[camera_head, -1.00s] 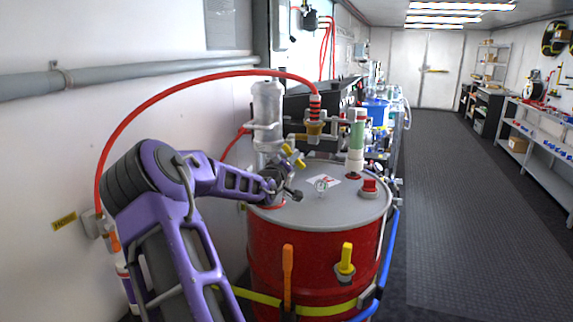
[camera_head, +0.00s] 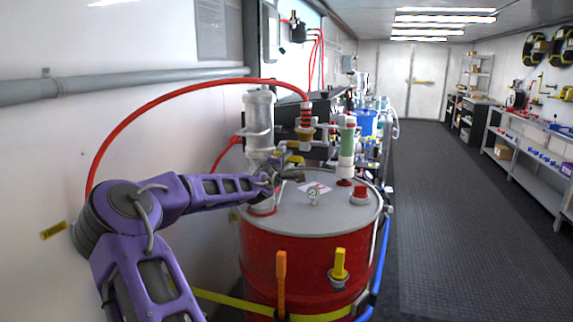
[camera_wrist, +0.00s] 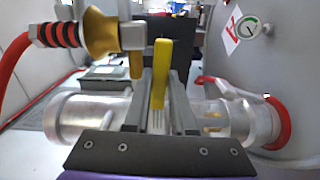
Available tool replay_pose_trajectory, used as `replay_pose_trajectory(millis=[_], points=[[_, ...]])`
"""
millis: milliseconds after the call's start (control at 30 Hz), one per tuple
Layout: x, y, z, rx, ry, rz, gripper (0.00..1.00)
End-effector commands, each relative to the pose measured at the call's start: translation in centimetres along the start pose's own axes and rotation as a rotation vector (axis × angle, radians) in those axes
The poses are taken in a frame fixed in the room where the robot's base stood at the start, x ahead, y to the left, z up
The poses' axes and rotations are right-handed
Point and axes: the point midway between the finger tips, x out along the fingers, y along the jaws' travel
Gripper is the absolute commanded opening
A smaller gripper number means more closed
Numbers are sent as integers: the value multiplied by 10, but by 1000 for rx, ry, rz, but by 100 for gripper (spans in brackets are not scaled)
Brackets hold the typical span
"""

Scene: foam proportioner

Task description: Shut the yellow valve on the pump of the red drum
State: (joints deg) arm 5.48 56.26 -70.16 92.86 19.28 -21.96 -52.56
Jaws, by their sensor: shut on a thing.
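The red drum (camera_head: 262,262) stands upright with a grey lid. Its pump, a clear upright cylinder (camera_head: 258,122), rises at the lid's left rear and shows lying sideways in the wrist view (camera_wrist: 92,118). The yellow valve handle (camera_wrist: 160,72) sits between the fingers of my gripper (camera_wrist: 162,110) in the wrist view, and my gripper is shut on it. In the head view my gripper (camera_head: 287,178) is beside the pump, above the lid. The handle is mostly hidden there, and the valve body is hidden behind the fingers.
A red hose (camera_head: 165,98) arcs from the wall to a brass fitting (camera_head: 305,133) beside the pump. A green-and-white tube (camera_head: 347,150), a gauge (camera_head: 313,194) and a red cap (camera_head: 360,193) stand on the lid. The floor (camera_head: 460,210) at right is clear.

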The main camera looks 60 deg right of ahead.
Motion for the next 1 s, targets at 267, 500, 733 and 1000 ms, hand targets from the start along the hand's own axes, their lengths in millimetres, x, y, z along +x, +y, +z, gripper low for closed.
replay_pose_trajectory(millis=[267,500,733,1000], points=[[0,2,0,-67,-1,-2,0],[0,2,0,-77,0,-2,0],[0,2,0,-77,0,-1,27],[0,3,0,-75,0,-1,36]])
